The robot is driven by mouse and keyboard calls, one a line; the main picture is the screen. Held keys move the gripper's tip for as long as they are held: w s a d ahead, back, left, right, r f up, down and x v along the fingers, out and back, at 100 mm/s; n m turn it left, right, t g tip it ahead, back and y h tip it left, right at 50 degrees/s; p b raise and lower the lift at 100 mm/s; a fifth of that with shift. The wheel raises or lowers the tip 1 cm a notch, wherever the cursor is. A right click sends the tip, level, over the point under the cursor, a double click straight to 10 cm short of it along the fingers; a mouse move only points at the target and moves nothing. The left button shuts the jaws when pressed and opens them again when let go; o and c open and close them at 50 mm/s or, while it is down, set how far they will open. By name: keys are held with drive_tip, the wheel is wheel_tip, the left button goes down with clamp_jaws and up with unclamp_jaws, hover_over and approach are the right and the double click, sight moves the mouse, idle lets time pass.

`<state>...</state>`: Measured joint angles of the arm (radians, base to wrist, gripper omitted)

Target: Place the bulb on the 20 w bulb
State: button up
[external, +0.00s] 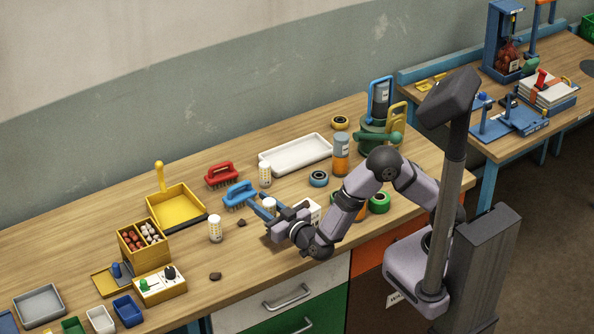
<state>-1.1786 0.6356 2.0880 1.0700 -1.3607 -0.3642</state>
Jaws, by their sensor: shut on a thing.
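Three similar white, upright, bulb-like cylinders with yellowish dotted sides show in the external view. One bulb (215,229) stands on the bench left of my gripper. Another bulb (265,174) stands farther back, by the red brush. A third bulb (270,204) is at my gripper (264,208), whose blue fingers are shut on it. The fingers and wrist hide its lower part, so I cannot tell whether it touches the bench. No wattage marking is readable, so I cannot tell which one is the 20 w bulb.
A blue brush (239,195) lies just behind my gripper and a red brush (222,175) beyond it. A yellow dustpan (175,206) is at left, a white tray (295,154) behind. Tape rolls and an orange-and-grey bottle (341,155) stand right.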

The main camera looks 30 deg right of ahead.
drive_tip(key=w+d+r+m+h+b, duration=0.1)
drive_tip(key=w+r+b, duration=0.15)
drive_tip(key=w, duration=0.25)
drive_tip(key=w+d+r+h+b, duration=0.1)
drive_tip(key=w+r, duration=0.2)
drive_tip(key=w, duration=0.2)
drive_tip(key=w+a+r+n+y, duration=0.2)
drive_tip(key=w+a+r+y, duration=0.15)
drive_tip(key=a+r, duration=0.3)
drive_tip(key=shift+s+a+f+n+g+y, duration=1.2)
drive_tip(key=shift+a+n+y, duration=1.15)
drive_tip(key=shift+a, duration=2.2)
wheel_tip(320, 180, down, 10)
drive_tip(key=m+p, duration=0.1)
drive_tip(key=shift+y+p, duration=0.4)
drive_tip(key=o, duration=1)
drive_tip(key=shift+o, duration=0.2)
